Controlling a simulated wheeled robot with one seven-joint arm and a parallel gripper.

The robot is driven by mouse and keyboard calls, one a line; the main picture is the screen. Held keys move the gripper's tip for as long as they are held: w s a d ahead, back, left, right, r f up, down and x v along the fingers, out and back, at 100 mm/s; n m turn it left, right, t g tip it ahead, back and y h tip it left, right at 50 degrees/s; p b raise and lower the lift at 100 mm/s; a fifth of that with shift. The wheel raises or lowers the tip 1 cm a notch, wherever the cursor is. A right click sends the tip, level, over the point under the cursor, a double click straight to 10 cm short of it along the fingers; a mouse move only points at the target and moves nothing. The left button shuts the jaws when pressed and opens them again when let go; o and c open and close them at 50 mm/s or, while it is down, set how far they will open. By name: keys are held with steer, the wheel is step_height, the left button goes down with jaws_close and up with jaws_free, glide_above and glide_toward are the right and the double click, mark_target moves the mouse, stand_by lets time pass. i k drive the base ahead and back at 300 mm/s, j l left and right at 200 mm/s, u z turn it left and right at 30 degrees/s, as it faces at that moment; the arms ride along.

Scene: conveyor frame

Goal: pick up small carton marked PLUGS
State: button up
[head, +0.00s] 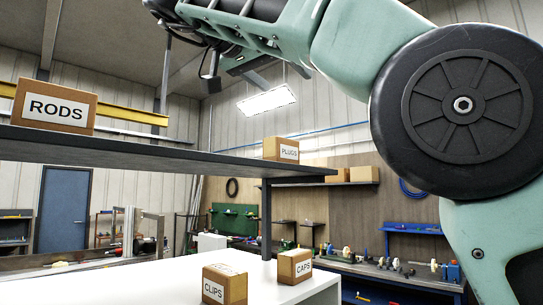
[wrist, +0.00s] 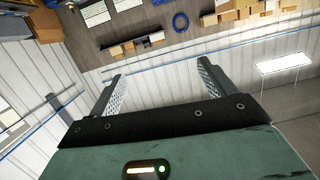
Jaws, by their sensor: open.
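The small carton marked PLUGS (head: 281,149) is a brown box with a white label, standing upright at the right end of the dark upper shelf (head: 180,150) in the head view. My gripper (head: 188,88) is high in the head view, above and to the left of this carton and apart from it. In the wrist view my gripper (wrist: 160,72) shows its two fingers spread with nothing between them. I cannot make out the PLUGS carton in the wrist view.
A larger RODS carton (head: 54,106) stands at the left on the same shelf. Cartons marked CLIPS (head: 225,286) and CAPS (head: 294,266) stand on the white surface (head: 262,292) below. The shelf between RODS and PLUGS is bare. A dark post (head: 266,220) supports the shelf near PLUGS.

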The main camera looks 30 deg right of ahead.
mark_target(280, 149)
steer(key=i, duration=0.85)
